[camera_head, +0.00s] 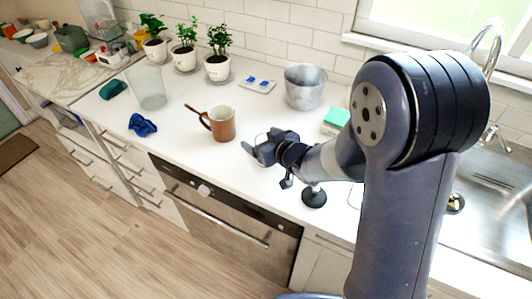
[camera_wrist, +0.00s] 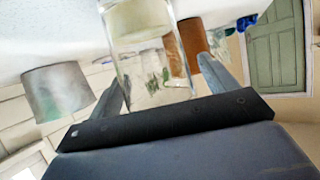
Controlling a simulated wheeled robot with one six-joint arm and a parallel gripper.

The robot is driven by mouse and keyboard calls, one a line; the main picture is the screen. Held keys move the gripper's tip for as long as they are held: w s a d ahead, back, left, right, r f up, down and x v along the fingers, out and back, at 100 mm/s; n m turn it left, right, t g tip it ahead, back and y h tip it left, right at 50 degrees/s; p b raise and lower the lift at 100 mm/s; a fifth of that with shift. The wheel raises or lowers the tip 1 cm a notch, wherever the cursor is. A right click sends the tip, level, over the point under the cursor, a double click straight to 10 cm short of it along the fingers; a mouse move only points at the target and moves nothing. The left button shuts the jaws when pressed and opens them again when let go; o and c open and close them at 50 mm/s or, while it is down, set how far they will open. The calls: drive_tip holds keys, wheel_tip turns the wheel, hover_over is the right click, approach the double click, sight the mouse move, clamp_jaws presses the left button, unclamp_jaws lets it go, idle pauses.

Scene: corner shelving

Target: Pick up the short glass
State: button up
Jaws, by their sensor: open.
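A clear short glass (camera_wrist: 150,65) shows in the middle of the wrist view, between the two fingers of my gripper (camera_wrist: 163,82). The fingers stand apart, one on each side of it, and I cannot tell whether either touches it. In the head view my gripper (camera_head: 258,148) is low over the white counter, just right of the brown mug. There the glass is hard to make out against the fingers. A larger clear glass container (camera_head: 148,87) stands farther left on the counter.
The brown mug (camera_head: 219,124) with a stick in it is close to my gripper. A metal pot (camera_head: 304,87) stands behind, with a green sponge (camera_head: 337,118) to its right. A blue cloth (camera_head: 142,125) lies at the left. Potted plants (camera_head: 217,66) line the wall.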

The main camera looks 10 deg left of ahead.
drive_tip(key=shift+c, duration=0.4)
drive_tip(key=c, duration=1.1)
drive_tip(key=shift+c, duration=0.4)
drive_tip(key=shift+r, duration=0.15)
